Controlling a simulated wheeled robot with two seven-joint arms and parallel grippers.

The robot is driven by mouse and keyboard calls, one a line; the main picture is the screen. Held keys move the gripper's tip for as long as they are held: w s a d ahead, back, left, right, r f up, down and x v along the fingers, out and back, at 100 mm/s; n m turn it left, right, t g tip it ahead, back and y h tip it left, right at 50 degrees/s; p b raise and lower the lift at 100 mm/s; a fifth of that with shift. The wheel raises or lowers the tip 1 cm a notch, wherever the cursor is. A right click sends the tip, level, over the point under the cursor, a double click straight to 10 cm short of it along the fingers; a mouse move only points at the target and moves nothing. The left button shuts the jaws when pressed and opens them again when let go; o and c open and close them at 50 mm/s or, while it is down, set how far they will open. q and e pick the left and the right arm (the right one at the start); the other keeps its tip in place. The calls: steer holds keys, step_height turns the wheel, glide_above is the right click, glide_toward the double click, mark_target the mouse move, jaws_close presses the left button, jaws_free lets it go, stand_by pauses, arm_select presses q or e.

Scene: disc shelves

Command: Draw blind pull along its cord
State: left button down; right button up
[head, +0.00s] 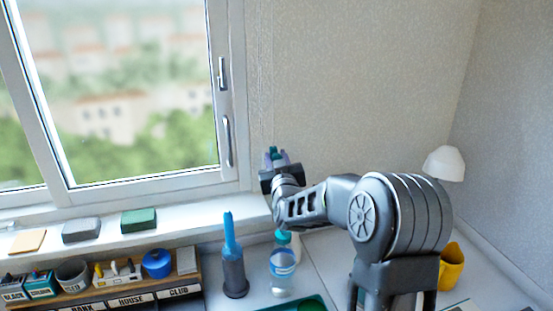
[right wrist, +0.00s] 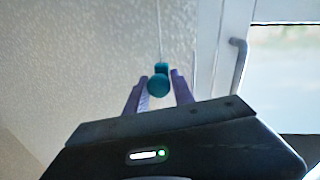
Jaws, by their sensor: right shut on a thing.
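The teal blind pull (right wrist: 159,82) hangs on a thin pale cord (right wrist: 159,35) that runs up out of the right wrist view. My right gripper (right wrist: 157,90) has its two purple fingers on either side of the pull and is shut on it. In the head view my right gripper (head: 276,160) is at the wall just right of the window frame, above the sill, with a bit of the teal pull (head: 272,152) showing between the fingers. The cord is faint against the wall there. My left gripper is not in view.
The window handle (head: 228,140) is close left of my right gripper. A yellow mug (head: 451,268) and a white lamp (head: 444,163) are at right.

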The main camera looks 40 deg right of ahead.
jaws_close()
steer(key=shift+d, duration=0.15)
stand_by(0.7)
